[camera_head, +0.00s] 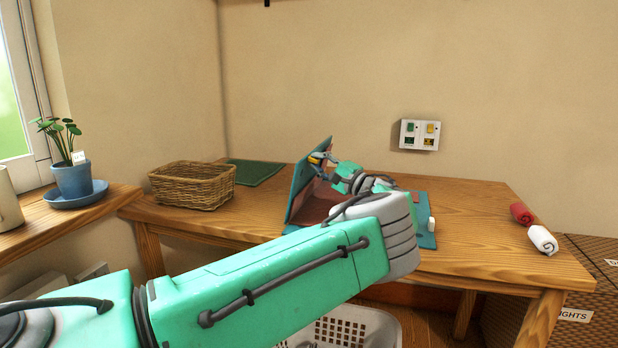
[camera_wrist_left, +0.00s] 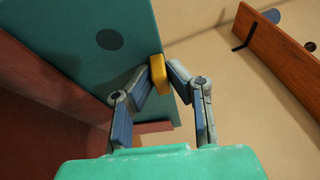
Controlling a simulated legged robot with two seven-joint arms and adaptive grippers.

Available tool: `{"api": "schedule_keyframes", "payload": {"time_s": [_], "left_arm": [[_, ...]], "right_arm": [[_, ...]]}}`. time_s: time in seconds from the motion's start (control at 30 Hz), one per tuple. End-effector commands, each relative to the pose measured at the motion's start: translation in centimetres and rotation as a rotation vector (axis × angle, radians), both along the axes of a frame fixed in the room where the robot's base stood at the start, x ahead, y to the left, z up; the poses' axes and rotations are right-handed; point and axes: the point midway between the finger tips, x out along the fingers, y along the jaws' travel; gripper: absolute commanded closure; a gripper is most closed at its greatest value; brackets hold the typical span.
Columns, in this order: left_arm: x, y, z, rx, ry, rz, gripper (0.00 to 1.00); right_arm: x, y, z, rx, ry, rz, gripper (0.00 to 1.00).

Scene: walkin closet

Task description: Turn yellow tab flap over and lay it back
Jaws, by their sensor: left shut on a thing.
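A teal flap (camera_head: 303,189) stands raised, tilted steeply up from the teal base (camera_head: 427,241) on the wooden table in the head view. The yellow tab (camera_wrist_left: 157,74) is on the flap's edge, and the flap's teal face (camera_wrist_left: 110,60) fills the upper left of the left wrist view. My left gripper (camera_head: 322,160) is shut on the yellow tab, with a fingertip on each side of it. It also shows in the left wrist view (camera_wrist_left: 164,76). My left arm hides much of the base. My right gripper is out of view.
A wicker basket (camera_head: 192,184) and a dark green mat (camera_head: 253,173) are on the table's left and back. A red roll (camera_head: 521,213) and a white roll (camera_head: 543,240) lie at the right. A plastic basket (camera_head: 345,329) is below the front edge.

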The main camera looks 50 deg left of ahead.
Motion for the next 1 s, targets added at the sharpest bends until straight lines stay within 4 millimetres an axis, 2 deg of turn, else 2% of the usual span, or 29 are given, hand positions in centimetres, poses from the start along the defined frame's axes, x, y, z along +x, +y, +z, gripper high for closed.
{"api": "schedule_keyframes", "payload": {"time_s": [0.03, 0.3, 0.87, 0.9, 0.93, 0.97, 1.0], "left_arm": [[0.2, -0.6, -1.7, 0.014, 0.023, 0.002, 1.0], [0.8, -1.9, -2.1, 0.103, 0.075, 0.005, 1.0], [1.1, -2.2, -1.9, 0.131, 0.092, 0.005, 1.0], [1.1, -2.2, -1.9, 0.131, 0.092, 0.005, 0.84], [1.1, -2.2, -1.9, 0.131, 0.092, 0.005, 0.73], [1.1, -2.2, -1.9, 0.131, 0.091, 0.005, 0.67], [1.1, -2.2, -1.9, 0.131, 0.091, 0.005, 0.67]], "right_arm": [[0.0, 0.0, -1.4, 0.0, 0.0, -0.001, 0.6], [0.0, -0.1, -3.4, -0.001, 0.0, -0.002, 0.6], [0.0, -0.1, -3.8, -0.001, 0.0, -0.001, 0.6], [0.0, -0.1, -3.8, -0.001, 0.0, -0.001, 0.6], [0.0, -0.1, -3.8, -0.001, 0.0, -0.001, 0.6], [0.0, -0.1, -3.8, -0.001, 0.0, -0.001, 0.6], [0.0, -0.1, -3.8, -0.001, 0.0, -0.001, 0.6]]}}
